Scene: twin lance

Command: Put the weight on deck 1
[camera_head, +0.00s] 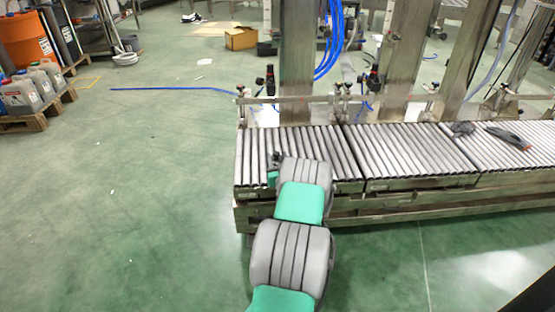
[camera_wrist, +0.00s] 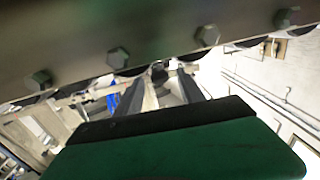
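My arm reaches up to the near left edge of the roller conveyor in the head view. My gripper (camera_head: 275,160) is mostly hidden behind the arm's last links, over the left end of the rollers. In the wrist view, two dark fingers of my gripper (camera_wrist: 160,88) stand apart beyond a green and black body, with light background between them. A small dark shape shows near their tips; I cannot tell what it is. I cannot pick out the weight in either view, and no deck 1 label is readable.
The roller conveyor (camera_head: 405,155) runs right from my gripper, with dark items (camera_head: 510,137) lying on its right section. Steel posts (camera_head: 297,60) and a rail stand behind it. A bolted metal beam (camera_wrist: 150,45) crosses the wrist view close up.

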